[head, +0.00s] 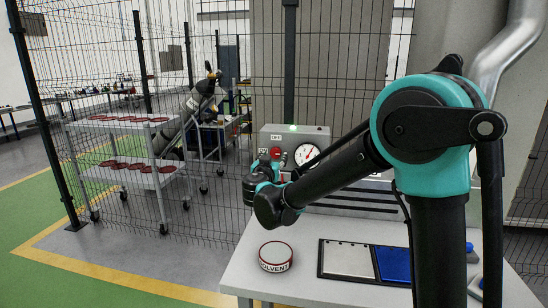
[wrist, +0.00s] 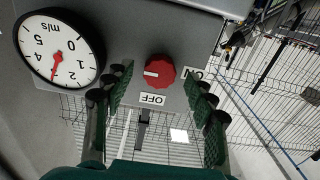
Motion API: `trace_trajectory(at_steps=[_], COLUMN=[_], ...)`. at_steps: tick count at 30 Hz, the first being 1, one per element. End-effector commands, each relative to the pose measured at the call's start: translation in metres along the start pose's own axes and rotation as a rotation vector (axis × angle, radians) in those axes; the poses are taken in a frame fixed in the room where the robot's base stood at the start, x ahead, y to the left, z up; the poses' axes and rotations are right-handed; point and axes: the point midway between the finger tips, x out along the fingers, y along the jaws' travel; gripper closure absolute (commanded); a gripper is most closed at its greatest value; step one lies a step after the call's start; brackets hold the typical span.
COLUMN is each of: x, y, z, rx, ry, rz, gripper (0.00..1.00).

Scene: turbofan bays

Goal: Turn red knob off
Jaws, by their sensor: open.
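The red knob (wrist: 159,71) is on the front of a grey control box (wrist: 185,30). Its white mark points left in the wrist view, toward the gauge side. An OFF label (wrist: 152,99) sits just below the knob and an ON label (wrist: 195,75) to its right. My gripper (wrist: 158,87) is open, with one finger pair on each side of the knob in the picture; I cannot tell whether they touch it. In the head view the knob (head: 276,152) shows just beyond my gripper, whose fingertips are hard to make out there.
A round m/s gauge (head: 307,155) is beside the knob, and a green light (head: 293,128) is on top of the box. A solvent tin (head: 275,266) and a tray with grey and blue panels (head: 347,277) are on the table (head: 240,262). A wire fence stands behind.

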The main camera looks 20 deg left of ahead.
Motion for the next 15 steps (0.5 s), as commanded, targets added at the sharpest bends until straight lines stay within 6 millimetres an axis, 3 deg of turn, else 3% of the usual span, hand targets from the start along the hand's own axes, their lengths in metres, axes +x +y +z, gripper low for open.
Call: trace_trajectory(at_steps=[4,13,15], x=[0.0093,0.0107,0.0107], y=[-0.0001,0.0,-0.0001], z=[0.0,0.0,0.0], rx=[0.0,0.0,0.0], ry=[0.0,0.0,0.0], rz=[0.001,0.0,0.0], gripper=[0.44,0.44,0.53])
